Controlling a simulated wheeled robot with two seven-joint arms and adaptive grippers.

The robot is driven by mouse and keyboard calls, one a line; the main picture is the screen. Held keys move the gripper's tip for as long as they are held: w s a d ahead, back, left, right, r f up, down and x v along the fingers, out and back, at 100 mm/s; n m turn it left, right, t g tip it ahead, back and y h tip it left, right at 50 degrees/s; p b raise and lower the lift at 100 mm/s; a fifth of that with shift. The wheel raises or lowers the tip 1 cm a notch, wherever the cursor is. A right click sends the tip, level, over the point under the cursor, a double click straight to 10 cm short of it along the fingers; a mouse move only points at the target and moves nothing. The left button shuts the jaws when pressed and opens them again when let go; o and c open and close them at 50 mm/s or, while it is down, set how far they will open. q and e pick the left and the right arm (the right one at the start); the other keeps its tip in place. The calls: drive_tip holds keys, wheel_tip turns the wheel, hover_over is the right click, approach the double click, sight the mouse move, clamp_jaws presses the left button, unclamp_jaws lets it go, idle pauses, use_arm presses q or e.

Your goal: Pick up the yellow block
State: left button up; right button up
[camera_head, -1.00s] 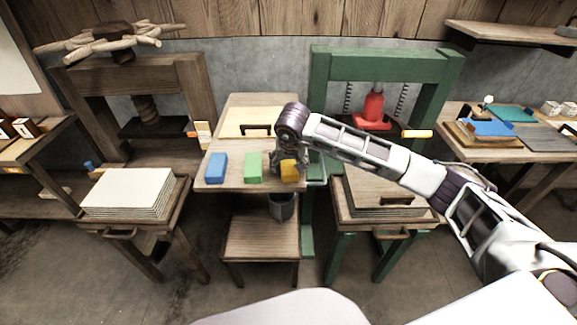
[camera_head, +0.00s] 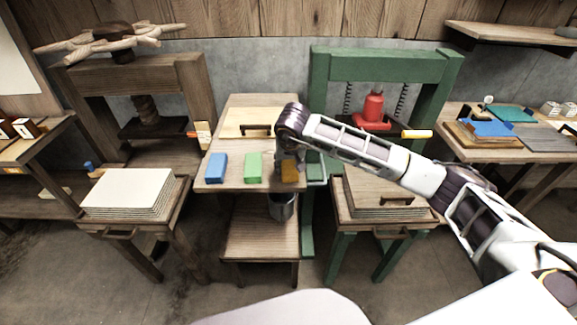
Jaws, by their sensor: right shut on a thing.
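The yellow block (camera_head: 289,172) is at the front right of the small wooden table (camera_head: 232,143), partly hidden by my right gripper. My right gripper (camera_head: 288,165) points down over the block from above and is shut on it. I cannot tell whether the block touches the tabletop. A green block (camera_head: 253,168) stands just left of it, and a blue block (camera_head: 216,168) stands further left. My left gripper does not show.
A wooden board with a dark handle (camera_head: 255,124) lies behind the blocks. A metal bucket (camera_head: 283,207) is below the table's front right edge. A green press (camera_head: 322,70) stands to the right, and a wooden press (camera_head: 205,90) to the left.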

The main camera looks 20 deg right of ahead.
sight(289, 163)
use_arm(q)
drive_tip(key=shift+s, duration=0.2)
use_arm(e)
drive_tip(key=shift+r, duration=0.1)
drive_tip(key=shift+r, duration=0.75)
wheel_tip(289, 163, up, 7)
drive_tip(key=shift+b, duration=0.35)
drive_tip(key=shift+r, duration=0.5)
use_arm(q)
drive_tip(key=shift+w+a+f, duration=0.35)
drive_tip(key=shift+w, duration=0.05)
use_arm(e)
drive_tip(key=shift+r, duration=0.2)
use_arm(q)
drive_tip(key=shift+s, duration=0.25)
